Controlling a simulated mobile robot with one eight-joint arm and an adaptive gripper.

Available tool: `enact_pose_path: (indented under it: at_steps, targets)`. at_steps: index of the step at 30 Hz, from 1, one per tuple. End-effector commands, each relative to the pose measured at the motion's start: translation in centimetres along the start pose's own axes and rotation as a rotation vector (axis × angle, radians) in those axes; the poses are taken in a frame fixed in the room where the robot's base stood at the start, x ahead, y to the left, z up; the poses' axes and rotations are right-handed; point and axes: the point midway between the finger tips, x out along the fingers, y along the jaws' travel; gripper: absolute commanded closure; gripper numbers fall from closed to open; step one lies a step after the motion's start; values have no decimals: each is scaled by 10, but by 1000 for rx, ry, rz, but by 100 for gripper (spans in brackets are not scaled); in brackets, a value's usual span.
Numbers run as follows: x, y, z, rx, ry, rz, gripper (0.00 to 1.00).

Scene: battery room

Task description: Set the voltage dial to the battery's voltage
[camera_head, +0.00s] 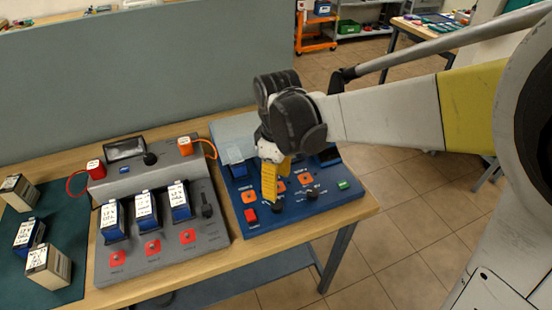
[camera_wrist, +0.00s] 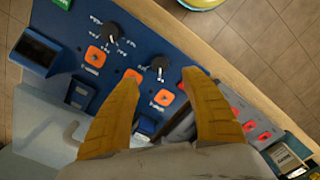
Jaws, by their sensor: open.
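A blue control panel (camera_head: 262,225) stands on the bench's right side. It has two black dials with white marks around them: one dial (camera_wrist: 158,65) lies between my fingertips in the wrist view, the other dial (camera_wrist: 112,32) is up and left of it. I cannot read which is the voltage dial or their settings. My gripper (camera_wrist: 162,80), with yellow fingers, is open and points down over the panel; in the head view its fingers end close to the near dial (camera_head: 277,207). Contact is unclear. A blue-and-white block (camera_head: 236,166) sits at the panel's left; its label is unreadable.
A grey charger (camera_head: 125,268) with three batteries stands left. More batteries lie on a green mat (camera_head: 62,292). A grey partition (camera_head: 150,70) stands behind.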

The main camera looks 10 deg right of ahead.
Motion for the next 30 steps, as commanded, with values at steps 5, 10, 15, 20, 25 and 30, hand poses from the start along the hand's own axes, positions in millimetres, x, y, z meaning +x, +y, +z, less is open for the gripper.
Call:
enact_pose_path:
  at_steps: [5,10,15,20,25,30]
  targets:
    - [39,0,0,2,1,1,45]
    - [71,0,0,3,2,1,45]
    - [91,1,0,4,2,2,45]
    - [96,0,0,4,2,2,45]
    - [95,0,0,4,2,2,45]
    - [95,0,0,4,2,2,80]
